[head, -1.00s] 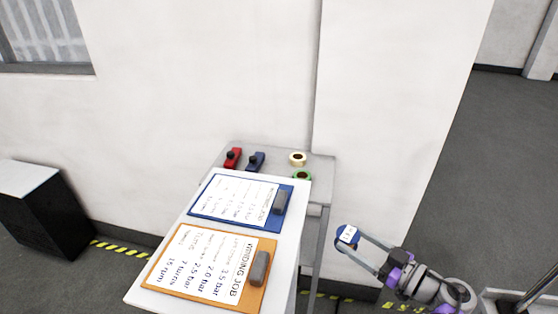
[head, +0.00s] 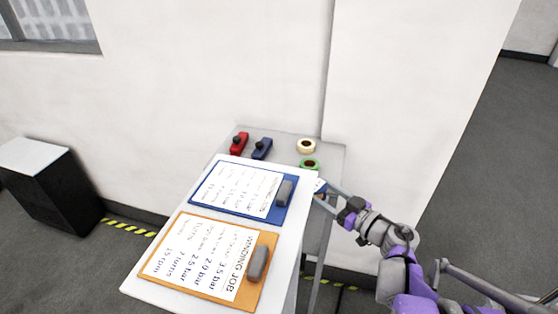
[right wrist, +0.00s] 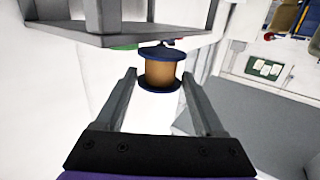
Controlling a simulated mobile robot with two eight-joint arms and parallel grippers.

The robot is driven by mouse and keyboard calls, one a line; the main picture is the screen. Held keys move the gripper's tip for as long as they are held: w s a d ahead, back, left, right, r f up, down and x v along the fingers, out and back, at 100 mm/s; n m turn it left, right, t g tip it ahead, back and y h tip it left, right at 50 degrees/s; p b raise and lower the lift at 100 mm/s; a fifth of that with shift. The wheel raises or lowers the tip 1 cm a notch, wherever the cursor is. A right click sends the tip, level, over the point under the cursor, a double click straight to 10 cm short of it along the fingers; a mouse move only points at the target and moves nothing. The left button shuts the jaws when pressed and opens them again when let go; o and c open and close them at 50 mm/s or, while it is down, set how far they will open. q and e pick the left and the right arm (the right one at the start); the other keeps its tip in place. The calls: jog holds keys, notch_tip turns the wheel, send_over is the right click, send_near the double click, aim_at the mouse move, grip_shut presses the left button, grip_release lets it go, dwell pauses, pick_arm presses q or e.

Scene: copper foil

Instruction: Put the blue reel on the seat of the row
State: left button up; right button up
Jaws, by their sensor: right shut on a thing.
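The blue reel (head: 320,186) shows only in part in the head view, beside the right edge of the white board. In the right wrist view the reel (right wrist: 160,72) has dark blue flanges and a copper-brown wound middle. My right gripper (head: 325,191) has its fingers on either side of the reel and is shut on it. The reel is close to the front right of the grey table (head: 328,160). A cream reel (head: 306,146) and a green reel (head: 309,164) stand in a row on that table. I cannot make out a seat marking. My left gripper is not in view.
The white board carries a blue clipboard (head: 200,197) and an orange clipboard (head: 160,275), left of my right arm. A red tool (head: 239,143) and a blue tool (head: 262,148) lie on the grey table. A wall stands behind it. A black cabinet (head: 60,190) is far left.

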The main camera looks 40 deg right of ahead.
jog(key=w, duration=0.6)
jog(key=w+a, duration=0.1)
jog(key=w, duration=1.1)
jog(key=shift+a+p, duration=0.3)
jog(key=shift+f, duration=0.1)
jog(key=shift+f, duration=0.25)
jog(key=o, duration=1.4)
jog(key=shift+r, duration=0.1)
